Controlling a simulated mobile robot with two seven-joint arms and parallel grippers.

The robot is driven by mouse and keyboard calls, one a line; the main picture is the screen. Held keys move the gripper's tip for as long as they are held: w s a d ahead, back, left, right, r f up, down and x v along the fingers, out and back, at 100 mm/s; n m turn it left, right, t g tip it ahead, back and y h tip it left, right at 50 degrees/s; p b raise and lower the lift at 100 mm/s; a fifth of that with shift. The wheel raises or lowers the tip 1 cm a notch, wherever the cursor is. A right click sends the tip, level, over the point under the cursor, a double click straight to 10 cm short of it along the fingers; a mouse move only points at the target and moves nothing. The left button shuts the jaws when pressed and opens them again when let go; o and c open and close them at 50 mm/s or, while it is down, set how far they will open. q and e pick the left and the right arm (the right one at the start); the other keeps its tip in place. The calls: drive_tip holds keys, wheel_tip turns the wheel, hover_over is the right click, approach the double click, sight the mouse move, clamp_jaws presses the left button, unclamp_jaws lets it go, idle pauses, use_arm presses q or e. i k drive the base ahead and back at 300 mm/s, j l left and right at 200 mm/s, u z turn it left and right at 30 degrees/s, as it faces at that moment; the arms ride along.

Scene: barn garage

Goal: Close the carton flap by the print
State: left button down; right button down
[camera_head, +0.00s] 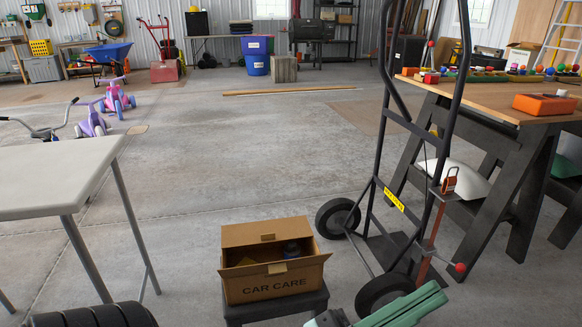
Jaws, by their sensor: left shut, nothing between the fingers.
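The open brown carton (273,284) with "CAR CARE" printed on its front stands on a small dark stool (275,310) at the bottom centre. A rear flap (262,230) with a piece of tape stands up behind the opening. A strip of tape also shows at the upper edge of the printed side. My right gripper is not clearly seen.
A black hand truck (391,188) stands close right of the carton. A grey table (55,180) is at left, a wooden workbench (490,90) at right. A ribbed black object (95,316) and a teal-green object (405,306) show at the bottom. The floor behind the carton is clear.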

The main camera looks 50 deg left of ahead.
sight(281, 267)
drive_tip(key=i+l+u, duration=0.25)
drive_tip(key=u, duration=0.15)
drive_tip(key=i+l+u, duration=0.2)
drive_tip(key=u, duration=0.2)
drive_tip(key=i+l+u, duration=0.1)
drive_tip(key=l+u, duration=0.3)
drive_tip(key=i+l+u, duration=0.1)
drive_tip(key=l+u, duration=0.3)
drive_tip(key=l, duration=0.1)
